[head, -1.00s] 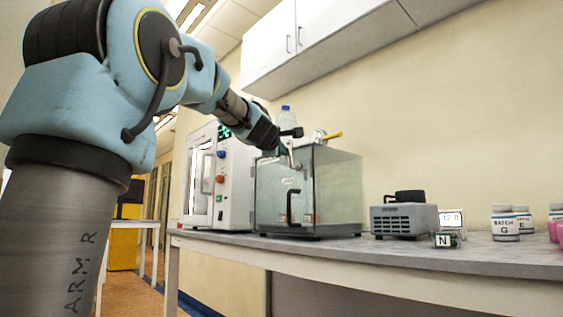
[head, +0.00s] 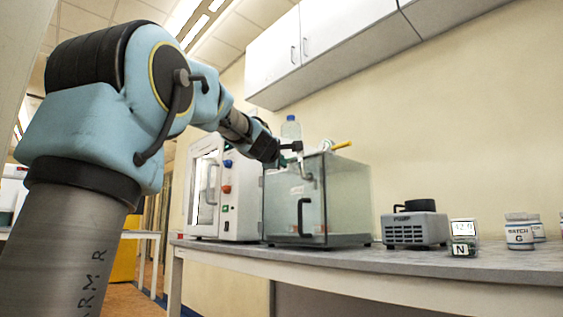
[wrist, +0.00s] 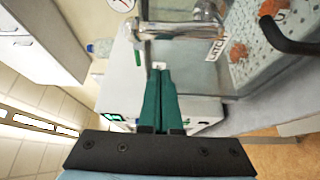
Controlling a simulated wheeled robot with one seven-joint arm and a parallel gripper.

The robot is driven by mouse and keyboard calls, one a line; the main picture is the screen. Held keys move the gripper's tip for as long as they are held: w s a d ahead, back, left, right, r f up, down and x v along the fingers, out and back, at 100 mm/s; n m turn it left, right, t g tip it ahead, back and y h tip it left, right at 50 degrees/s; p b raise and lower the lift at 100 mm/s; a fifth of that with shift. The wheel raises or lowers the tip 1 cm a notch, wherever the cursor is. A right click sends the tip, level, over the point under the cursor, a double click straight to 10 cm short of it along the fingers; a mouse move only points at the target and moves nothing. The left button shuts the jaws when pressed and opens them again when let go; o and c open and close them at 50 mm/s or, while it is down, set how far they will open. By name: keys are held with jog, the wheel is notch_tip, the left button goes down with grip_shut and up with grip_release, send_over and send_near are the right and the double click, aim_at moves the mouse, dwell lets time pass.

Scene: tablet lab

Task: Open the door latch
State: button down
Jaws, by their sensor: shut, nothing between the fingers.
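The door latch (head: 306,171) is a silver metal lever at the upper left of the glass chamber's (head: 345,190) front door. In the wrist view the latch (wrist: 180,31) lies across the top, beside a label reading LATCH (wrist: 216,48). My gripper (head: 283,160) is at the chamber's upper left corner, by the latch. In the wrist view my gripper's green fingers (wrist: 161,72) are together and empty, with their tips just below the lever in the picture. I cannot tell whether they touch it. The door looks closed, with a black handle (head: 304,216).
A white cabinet with coloured buttons (head: 238,195) stands left of the chamber. A bottle (head: 290,128) and a yellow-handled valve (head: 341,146) show above the chamber.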

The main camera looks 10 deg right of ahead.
jog(key=v, duration=1)
jog(key=shift+r+b, duration=0.25)
jog(key=shift+b, duration=0.15)
jog(key=a+f+m+g+y, duration=0.2)
jog(key=a+f, duration=0.1)
jog(key=f, duration=0.9)
jog(key=a+f+m+g+y, duration=0.1)
jog(key=a+f+m+g, duration=0.15)
jog(key=f, duration=0.85)
jog(key=a+f+m+g+y, duration=0.2)
jog(key=a+f, duration=0.1)
jog(key=f, duration=0.9)
jog(key=s+a+f+m+g+y, duration=0.2)
jog(key=s+a+f+m+g, duration=0.3)
jog(key=s+f, duration=0.55)
jog(key=s+a+f+m+g+y, duration=0.1)
jog(key=s+a+f+g+y, duration=0.1)
jog(key=s+a+f, duration=0.85)
notch_tip(320, 180, up, 33)
jog(key=w+d+p, duration=0.2)
jog(key=p, duration=3.4)
jog(key=shift+d, duration=0.2)
jog(key=c, duration=1.6)
grip_release()
jog(key=shift+r+g, duration=0.1)
jog(key=shift+g, duration=0.15)
